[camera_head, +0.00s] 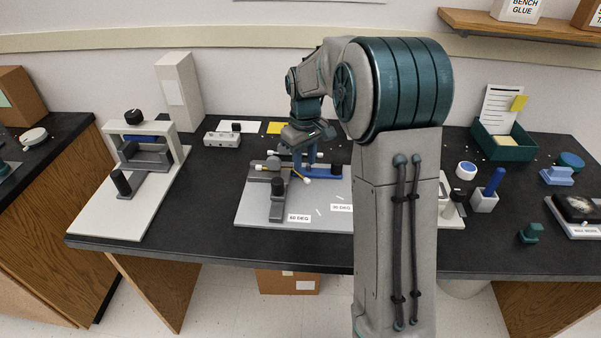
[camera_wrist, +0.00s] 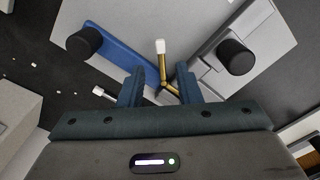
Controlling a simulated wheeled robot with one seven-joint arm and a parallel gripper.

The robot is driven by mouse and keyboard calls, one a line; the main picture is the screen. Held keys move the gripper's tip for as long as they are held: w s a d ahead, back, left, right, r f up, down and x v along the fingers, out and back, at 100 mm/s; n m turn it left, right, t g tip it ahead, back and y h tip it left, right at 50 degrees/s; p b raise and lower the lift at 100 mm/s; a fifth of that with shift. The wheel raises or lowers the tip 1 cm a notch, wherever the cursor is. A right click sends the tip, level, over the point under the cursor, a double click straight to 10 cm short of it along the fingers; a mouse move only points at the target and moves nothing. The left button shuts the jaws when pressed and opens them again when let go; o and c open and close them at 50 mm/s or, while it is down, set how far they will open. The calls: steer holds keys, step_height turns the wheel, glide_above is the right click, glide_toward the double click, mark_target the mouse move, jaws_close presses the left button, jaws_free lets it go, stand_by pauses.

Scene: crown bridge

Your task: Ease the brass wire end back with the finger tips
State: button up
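The brass wire (camera_head: 297,175) has a white-capped end on the bending plate, beside the grey bar. In the wrist view the brass wire (camera_wrist: 163,70) shows its white cap (camera_wrist: 160,47) beyond my fingertips and bends near the grey arm. My gripper (camera_wrist: 159,72) points down with its two blue fingers apart, one on each side of the wire; I cannot tell whether either touches it. It also shows in the head view (camera_head: 304,163), low over the plate. Another white-capped end (camera_wrist: 98,91) shows left of the fingers. The wire's middle is partly hidden by the fingers.
The grey plate (camera_head: 250,216) carries a blue bar (camera_wrist: 122,58) and a grey bar (camera_head: 277,207), each with a black knob, plus angle labels. A clamp stand (camera_head: 140,205) stands left. A blue-handled tool (camera_head: 488,190) and a green tray (camera_head: 500,150) stand right. My arm hides the bench behind it.

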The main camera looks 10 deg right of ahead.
mark_target(303, 177)
steer(key=shift+f, duration=2.15)
jaws_close()
steer(key=shift+a, duration=0.35)
steer(key=shift+d, duration=0.4)
